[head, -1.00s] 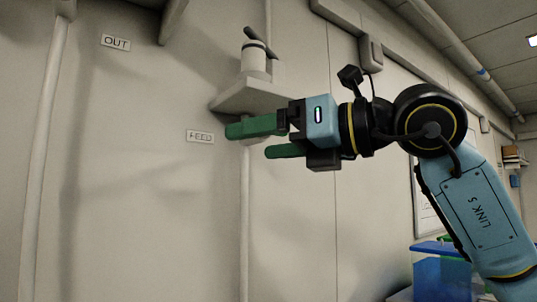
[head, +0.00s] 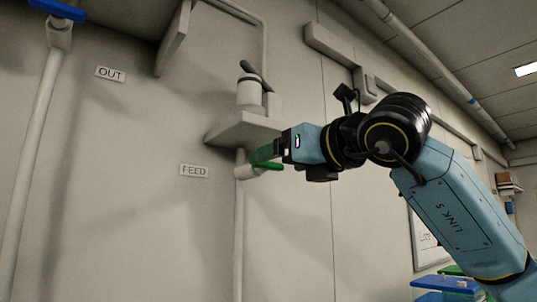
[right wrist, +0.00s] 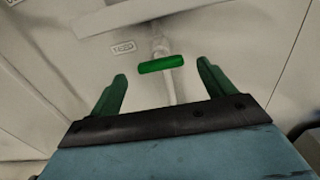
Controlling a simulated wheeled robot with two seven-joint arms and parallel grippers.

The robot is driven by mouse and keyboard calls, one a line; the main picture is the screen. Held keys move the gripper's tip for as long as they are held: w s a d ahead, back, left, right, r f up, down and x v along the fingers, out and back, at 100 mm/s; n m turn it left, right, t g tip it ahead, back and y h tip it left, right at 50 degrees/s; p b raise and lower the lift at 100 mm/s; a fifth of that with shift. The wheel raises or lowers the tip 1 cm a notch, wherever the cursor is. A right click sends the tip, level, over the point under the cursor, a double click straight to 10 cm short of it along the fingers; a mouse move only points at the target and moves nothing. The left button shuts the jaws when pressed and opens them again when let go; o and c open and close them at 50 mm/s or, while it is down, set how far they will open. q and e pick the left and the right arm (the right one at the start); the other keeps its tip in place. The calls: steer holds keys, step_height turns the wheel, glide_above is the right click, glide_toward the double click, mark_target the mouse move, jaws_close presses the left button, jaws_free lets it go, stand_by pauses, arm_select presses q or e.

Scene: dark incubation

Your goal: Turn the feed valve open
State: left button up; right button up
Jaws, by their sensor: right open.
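The feed valve has a bright green bar handle (right wrist: 160,65), seen in the right wrist view lying crosswise to the pale feed pipe (right wrist: 168,88). In the head view the handle (head: 270,166) shows partly beside the white valve body (head: 244,172), near the FEED label (head: 194,171). My right gripper (head: 259,157) is open and points at the wall by the valve. In the right wrist view its two dark green fingers (right wrist: 162,71) stand either side of the handle's line, with the handle ahead of them. Contact cannot be told. My left gripper is not in view.
A wall shelf (head: 245,132) with a white canister (head: 249,92) sits just above the valve. A second pipe (head: 32,150) with a blue handle (head: 58,10) and an OUT label (head: 110,74) is at left. Blue and green bins (head: 447,284) are low at right.

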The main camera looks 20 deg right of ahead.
mark_target(272, 164)
steer(key=p+x, duration=0.1)
steer(key=x, duration=0.3)
steer(key=shift+r+p, duration=0.1)
steer(key=shift+p, duration=0.25)
steer(key=shift+w+a, duration=0.15)
steer(key=shift+w, duration=0.25)
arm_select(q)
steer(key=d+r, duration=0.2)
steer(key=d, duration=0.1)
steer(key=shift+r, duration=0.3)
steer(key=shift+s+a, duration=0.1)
arm_select(e)
steer(key=c, duration=1)
